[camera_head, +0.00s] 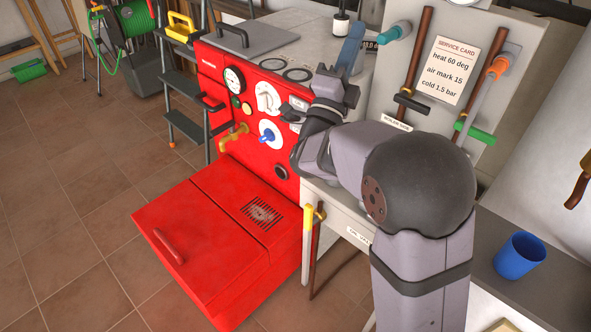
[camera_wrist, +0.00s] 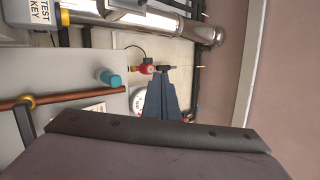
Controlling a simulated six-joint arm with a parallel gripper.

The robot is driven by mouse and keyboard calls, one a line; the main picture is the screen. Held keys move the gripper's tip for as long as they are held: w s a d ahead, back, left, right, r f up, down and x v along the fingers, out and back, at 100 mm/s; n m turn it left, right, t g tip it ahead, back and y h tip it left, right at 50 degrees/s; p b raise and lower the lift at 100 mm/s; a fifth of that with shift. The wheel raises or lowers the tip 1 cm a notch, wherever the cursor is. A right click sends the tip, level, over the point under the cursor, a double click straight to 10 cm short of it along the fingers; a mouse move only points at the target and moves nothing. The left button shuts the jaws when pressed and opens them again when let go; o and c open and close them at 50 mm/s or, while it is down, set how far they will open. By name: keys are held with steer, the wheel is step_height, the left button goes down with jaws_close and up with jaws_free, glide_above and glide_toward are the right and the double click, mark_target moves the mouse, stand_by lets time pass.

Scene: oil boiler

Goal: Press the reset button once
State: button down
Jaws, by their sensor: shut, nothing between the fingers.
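My gripper (camera_head: 354,36) is over the right rear part of the red boiler (camera_head: 208,200) in the head view, its blue-grey fingers pointing up and away. In the wrist view the fingers (camera_wrist: 160,90) are together and empty. I cannot tell which part is the reset button; my wrist may hide some of the panel's right side.
A teal-capped pipe (camera_head: 396,31) juts out right of my fingers, near copper pipes (camera_head: 418,65) and a service card (camera_head: 450,71). A blue cup (camera_head: 520,255) stands on the right counter. A grey box marked TEST KEY (camera_wrist: 38,14) shows in the wrist view.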

steer(key=a+f+n+y+b, duration=0.1)
steer(key=a+f+y+b, duration=0.1)
steer(key=a+f+b, duration=0.4)
steer(key=a+f+n+t+y+b, duration=0.1)
steer(key=a+f+b, duration=0.6)
steer(key=f, duration=1.4)
steer(key=a+f+n+t+y+b, duration=0.1)
steer(key=a+f+y+b, duration=0.3)
steer(key=f+b, duration=1)
steer(key=a+n, duration=0.1)
steer(key=a, duration=0.2)
steer(key=shift+n+y+b, duration=0.3)
steer(key=shift+b, duration=0.05)
steer(key=shift+w+d+r, duration=0.1)
steer(key=w+d, duration=0.6)
steer(key=shift+p, duration=0.35)
steer(key=shift+w+d, duration=0.1)
steer(key=shift+d, duration=0.05)
steer(key=shift+w+d+b, duration=0.2)
steer(key=shift+b, duration=0.2)
